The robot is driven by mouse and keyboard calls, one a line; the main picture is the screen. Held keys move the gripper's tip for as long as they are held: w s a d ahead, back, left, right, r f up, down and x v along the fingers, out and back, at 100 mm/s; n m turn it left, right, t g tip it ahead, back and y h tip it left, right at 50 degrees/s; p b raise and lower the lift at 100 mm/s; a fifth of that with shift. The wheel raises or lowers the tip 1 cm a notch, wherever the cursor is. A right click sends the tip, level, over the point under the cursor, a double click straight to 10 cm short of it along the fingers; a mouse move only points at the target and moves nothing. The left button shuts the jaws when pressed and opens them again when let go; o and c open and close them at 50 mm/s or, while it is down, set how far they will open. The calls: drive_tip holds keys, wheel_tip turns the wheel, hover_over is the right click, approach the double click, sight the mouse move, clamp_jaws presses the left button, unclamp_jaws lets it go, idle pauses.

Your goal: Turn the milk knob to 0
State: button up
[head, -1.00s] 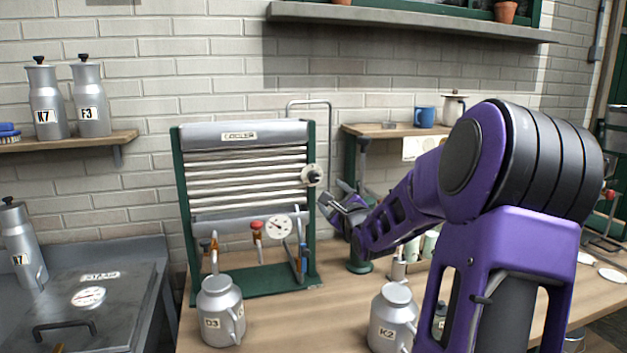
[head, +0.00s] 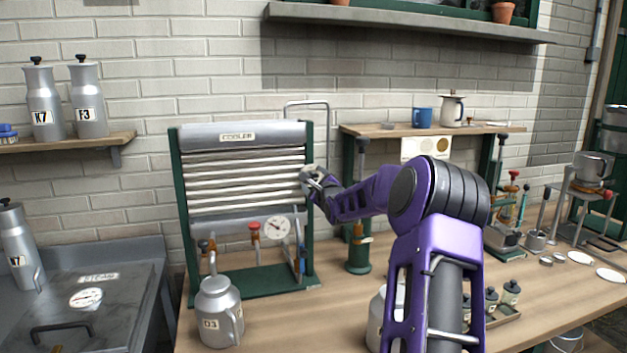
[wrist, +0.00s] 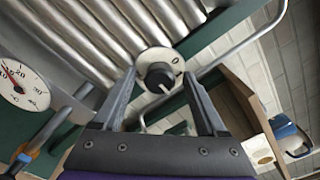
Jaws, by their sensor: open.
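The milk knob (wrist: 159,78) is a black knob with a white pointer line on a round pale dial plate, on the right post of the cooler (head: 243,131). In the wrist view its pointer line slants toward the lower right, and a mark shows on the plate's upper right. My gripper (wrist: 160,82) is open, with one finger on each side of the knob in that view. I cannot tell whether the fingers touch it. In the head view my gripper (head: 318,180) is at the cooler's right post and hides most of the dial.
A pipe loop (head: 307,103) rises behind the cooler. A gauge (head: 277,228) and a red-topped valve (head: 254,232) sit on its lower front. Can D3 (head: 218,310) stands before it. A shelf with a blue mug (head: 422,117) is to the right.

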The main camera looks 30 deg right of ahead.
clamp_jaws()
idle(0.4)
drive_tip(key=shift+n, duration=0.5)
drive_tip(key=n+b, duration=0.2)
drive_tip(key=n, duration=0.1)
drive_tip(key=shift+f+n, duration=0.1)
drive_tip(key=shift+n, duration=0.3)
drive_tip(key=n+b, duration=0.1)
drive_tip(key=n, duration=0.3)
drive_tip(key=n+b, duration=0.1)
drive_tip(key=n, duration=0.4)
drive_tip(key=shift+b, duration=0.3)
drive_tip(key=shift+n+b, duration=0.45)
drive_tip(key=shift+n, duration=1.85)
